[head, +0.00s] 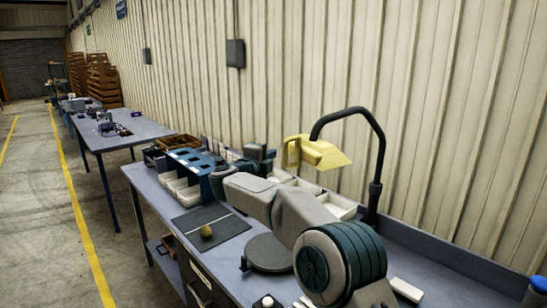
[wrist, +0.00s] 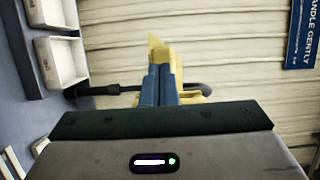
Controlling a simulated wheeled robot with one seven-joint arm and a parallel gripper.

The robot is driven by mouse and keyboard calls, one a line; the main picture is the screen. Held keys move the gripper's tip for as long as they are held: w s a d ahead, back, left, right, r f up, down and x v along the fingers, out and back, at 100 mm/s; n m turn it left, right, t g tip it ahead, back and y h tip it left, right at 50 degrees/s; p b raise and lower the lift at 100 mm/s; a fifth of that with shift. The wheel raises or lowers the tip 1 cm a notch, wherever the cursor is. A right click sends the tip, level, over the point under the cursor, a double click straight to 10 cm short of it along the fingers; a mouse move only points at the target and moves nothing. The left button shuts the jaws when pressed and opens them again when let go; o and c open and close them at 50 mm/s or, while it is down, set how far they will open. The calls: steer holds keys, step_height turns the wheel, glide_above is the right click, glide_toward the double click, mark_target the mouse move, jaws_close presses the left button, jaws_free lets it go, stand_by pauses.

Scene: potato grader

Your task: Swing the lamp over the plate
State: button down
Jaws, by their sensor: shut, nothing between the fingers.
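The lamp has a yellow head (head: 322,154) on a black bent arm (head: 378,140), rising from a post at the back of the bench. A round dark grey plate (head: 268,252) lies on the bench nearer the front, partly behind my arm; the lamp head is behind it and to its right. In the wrist view my gripper (wrist: 164,84) has its blue fingers together, with nothing between them. The yellow lamp head (wrist: 195,98) shows just behind and beside the fingers. I cannot tell whether they touch it.
A dark square mat (head: 188,222) with a brown potato (head: 206,232) lies left of the plate. A blue rack (head: 190,166) and white bins (head: 335,206) line the back. A corrugated wall (head: 300,70) stands close behind the bench.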

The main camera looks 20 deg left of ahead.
steer(key=b+v, duration=0.4)
steer(key=v, duration=0.8)
step_height(320, 180, up, 11)
steer(key=s+d+n+t+y+b, duration=0.25)
steer(key=n+t+y, duration=0.25)
steer(key=n+y, duration=1.4)
steer(key=n+g+h+b, duration=0.45)
steer(key=n+g, duration=0.25)
steer(key=n, duration=1.9)
glide_toward(287, 159)
steer(key=p+x, duration=0.5)
steer(key=p, duration=0.1)
steer(key=shift+w+a+r, duration=0.15)
steer(key=shift+w+r, duration=0.05)
steer(key=shift+w, duration=0.15)
steer(key=shift+w+a+f, duration=0.1)
steer(key=shift+w+a, duration=0.2)
steer(key=shift+w, duration=0.15)
